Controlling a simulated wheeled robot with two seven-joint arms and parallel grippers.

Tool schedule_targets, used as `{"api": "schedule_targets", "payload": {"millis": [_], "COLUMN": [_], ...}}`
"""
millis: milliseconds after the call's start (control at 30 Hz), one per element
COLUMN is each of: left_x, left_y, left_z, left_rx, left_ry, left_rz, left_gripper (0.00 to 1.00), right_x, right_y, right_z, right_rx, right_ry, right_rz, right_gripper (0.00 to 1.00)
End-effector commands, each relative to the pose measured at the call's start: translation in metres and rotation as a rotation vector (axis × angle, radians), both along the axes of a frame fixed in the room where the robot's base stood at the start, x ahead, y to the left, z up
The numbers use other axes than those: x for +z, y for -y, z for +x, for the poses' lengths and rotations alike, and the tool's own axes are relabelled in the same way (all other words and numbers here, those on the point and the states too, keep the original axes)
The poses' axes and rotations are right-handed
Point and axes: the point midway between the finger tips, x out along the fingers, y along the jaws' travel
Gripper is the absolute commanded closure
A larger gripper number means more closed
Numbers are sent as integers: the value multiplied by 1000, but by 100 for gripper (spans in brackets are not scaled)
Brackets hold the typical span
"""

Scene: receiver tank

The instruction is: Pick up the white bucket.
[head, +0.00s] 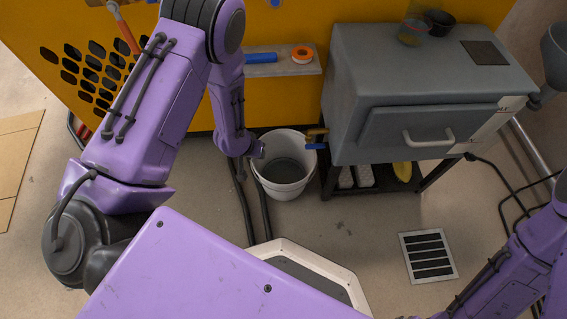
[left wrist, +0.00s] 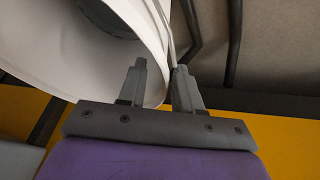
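The white bucket (head: 285,184) stands upright on the floor in the head view, below the yellow machine and beside the grey cabinet. Its inside looks grey, and no contents can be made out. My left gripper (head: 259,149) is at the bucket's upper left rim. In the left wrist view the bucket (left wrist: 62,45) fills the upper left. There the two fingers of my left gripper (left wrist: 159,76) are apart, with the bucket's ridged edge showing between them. I cannot tell whether either finger touches it. My right gripper is out of view; only part of that arm shows at lower right.
The grey cabinet (head: 415,85) on a dark stand is close on the bucket's right, with a brass and blue valve (head: 317,140) above its rim. Dark hoses (head: 249,205) run along the floor at its left. A floor drain (head: 428,256) lies at right.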

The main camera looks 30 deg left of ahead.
Motion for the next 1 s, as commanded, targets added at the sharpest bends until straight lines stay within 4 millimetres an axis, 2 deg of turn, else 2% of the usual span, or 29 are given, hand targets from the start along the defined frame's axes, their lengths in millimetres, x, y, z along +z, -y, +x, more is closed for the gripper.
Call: {"api": "schedule_targets", "payload": {"millis": [233, 267, 300, 367, 1000], "left_x": [-2, -2, -2, -2, -2], "left_y": [0, 0, 0, 0, 0], "left_z": [2, 2, 2, 2, 1], "left_rx": [0, 1, 1, 1, 1], "left_ry": [1, 1, 1, 1, 1], "left_rz": [-1, -1, -1, -1, -1], "left_gripper": [66, 69, 82, 100, 100], "right_x": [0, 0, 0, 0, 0], "right_y": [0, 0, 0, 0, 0], "right_z": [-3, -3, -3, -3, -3], "right_rx": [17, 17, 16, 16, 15], "right_ry": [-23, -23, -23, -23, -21], "right_rz": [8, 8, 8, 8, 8], "right_gripper": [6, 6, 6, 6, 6]}}
